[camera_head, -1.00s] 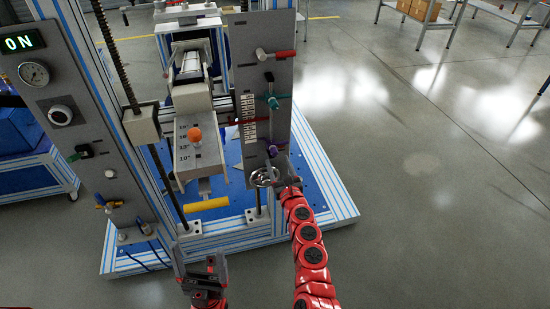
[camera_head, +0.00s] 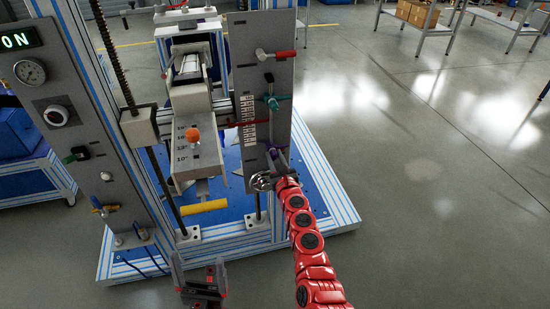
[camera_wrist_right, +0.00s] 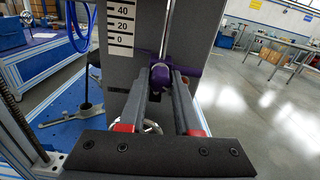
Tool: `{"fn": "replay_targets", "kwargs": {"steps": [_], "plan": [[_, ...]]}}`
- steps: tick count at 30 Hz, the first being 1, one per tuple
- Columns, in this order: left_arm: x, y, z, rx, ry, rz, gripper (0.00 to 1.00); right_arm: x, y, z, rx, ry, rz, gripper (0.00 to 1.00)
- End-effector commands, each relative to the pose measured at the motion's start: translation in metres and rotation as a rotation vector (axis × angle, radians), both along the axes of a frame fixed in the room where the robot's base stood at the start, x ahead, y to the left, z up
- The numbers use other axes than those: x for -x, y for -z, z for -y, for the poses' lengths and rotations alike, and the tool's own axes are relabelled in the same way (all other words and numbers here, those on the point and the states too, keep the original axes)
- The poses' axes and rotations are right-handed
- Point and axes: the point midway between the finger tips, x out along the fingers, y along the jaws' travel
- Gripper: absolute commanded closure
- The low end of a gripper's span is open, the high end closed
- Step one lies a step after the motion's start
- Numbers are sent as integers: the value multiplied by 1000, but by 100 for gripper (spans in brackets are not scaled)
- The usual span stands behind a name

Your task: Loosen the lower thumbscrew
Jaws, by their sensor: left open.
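The lower thumbscrew is purple (camera_head: 272,152), low on the grey upright panel (camera_head: 262,92). In the right wrist view its purple knob (camera_wrist_right: 160,77) sits between the tips of my right gripper (camera_wrist_right: 166,78), with a purple arm reaching right behind one finger. Whether the fingers touch the knob is unclear. In the head view my right gripper (camera_head: 279,163) is at the panel's lower end, just above the chrome handwheel (camera_head: 262,182). My left gripper (camera_head: 200,274) is open and empty at the bottom, below the yellow bar, away from the panel.
A teal thumbscrew (camera_head: 271,102) and a red lever (camera_head: 276,54) sit higher on the panel. An orange knob (camera_head: 194,135) and yellow bar (camera_head: 204,206) are to the left. A gauge column (camera_head: 72,130) stands further left. Open floor (camera_head: 430,200) lies to the right.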

Motion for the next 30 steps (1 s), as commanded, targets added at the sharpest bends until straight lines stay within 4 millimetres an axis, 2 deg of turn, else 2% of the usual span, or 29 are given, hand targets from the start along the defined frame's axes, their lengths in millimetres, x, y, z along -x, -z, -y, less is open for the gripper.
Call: {"fn": "replay_targets", "kwargs": {"steps": [1,3,17,30], "plan": [[0,0,0,0,0,0,10,0,0,0,0,0,0,89],[0,0,0,0,0,0,10,0,0,0,0,0,0,100],[0,2,0,0,0,0,10,0,1,0,46,0,15,100],[0,9,0,0,0,0,10,0,1,1,363,2,121,100]]}}
